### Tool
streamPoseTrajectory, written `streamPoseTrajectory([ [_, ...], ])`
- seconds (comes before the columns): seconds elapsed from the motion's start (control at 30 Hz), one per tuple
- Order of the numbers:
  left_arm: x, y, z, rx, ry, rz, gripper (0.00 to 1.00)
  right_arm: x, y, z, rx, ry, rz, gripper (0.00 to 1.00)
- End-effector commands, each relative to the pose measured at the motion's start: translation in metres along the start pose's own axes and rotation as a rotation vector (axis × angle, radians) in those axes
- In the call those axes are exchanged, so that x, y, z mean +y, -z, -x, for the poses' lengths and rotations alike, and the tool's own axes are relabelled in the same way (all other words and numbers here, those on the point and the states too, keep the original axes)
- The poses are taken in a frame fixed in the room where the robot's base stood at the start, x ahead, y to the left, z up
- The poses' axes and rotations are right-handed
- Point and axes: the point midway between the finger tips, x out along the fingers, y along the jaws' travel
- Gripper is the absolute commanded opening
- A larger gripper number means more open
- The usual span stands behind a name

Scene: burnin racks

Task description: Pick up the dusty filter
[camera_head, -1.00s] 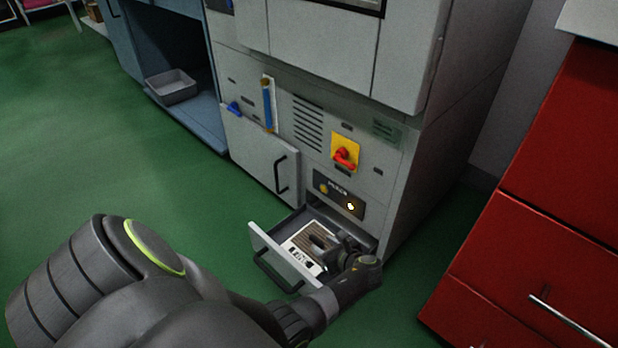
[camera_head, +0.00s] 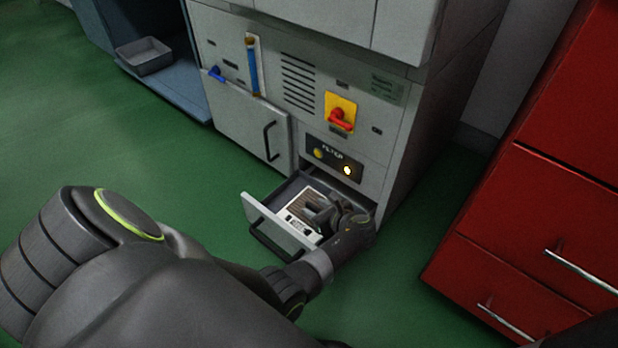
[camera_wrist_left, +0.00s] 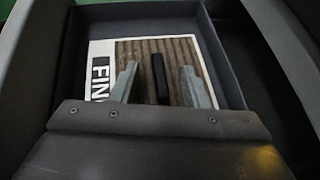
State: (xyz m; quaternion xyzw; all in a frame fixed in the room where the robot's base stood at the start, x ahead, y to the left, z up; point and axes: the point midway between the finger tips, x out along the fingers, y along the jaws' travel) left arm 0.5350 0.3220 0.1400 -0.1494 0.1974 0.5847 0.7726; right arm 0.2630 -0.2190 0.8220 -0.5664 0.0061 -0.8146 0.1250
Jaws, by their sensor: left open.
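The dusty filter (camera_head: 298,207) lies in the open drawer (camera_head: 262,214) low on the grey machine. It has a white frame with dark lettering and brown pleats, and it also shows in the left wrist view (camera_wrist_left: 100,52). A black upright tab (camera_wrist_left: 160,79) stands on its middle. My left gripper (camera_head: 318,212) reaches into the drawer over the filter. In the left wrist view my left gripper (camera_wrist_left: 160,86) is open, with one finger on each side of the black tab and a gap visible on both sides. My right gripper is not in view.
The machine's panel (camera_head: 338,160) with a lit yellow button is above the drawer. A red switch (camera_head: 341,119) is higher up. A red cabinet (camera_head: 520,250) stands at the right. A grey bin (camera_head: 144,57) sits on a blue shelf at the left. Green floor is clear between.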

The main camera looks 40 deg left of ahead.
Motion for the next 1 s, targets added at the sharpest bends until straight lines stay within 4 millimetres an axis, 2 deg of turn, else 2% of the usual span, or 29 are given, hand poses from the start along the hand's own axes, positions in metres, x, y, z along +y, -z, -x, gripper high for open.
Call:
streamPoseTrajectory([
  [0.13, -0.0002, -0.0003, 0.0003, 0.0, 0.0, 0.0, 0.42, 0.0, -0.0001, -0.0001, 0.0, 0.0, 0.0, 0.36],
  [0.17, -0.0002, -0.0003, 0.0003, 0.0, 0.0, 0.0, 0.39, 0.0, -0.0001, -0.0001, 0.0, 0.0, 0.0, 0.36],
  [0.47, 0.0, -0.0001, 0.0001, 0.0, 0.0, 0.0, 0.0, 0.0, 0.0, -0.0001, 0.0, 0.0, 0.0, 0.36],
  [1.0, 0.0003, -0.0023, 0.0002, 0.0, 0.0, 0.0, 0.0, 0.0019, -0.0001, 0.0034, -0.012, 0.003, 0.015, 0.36],
])
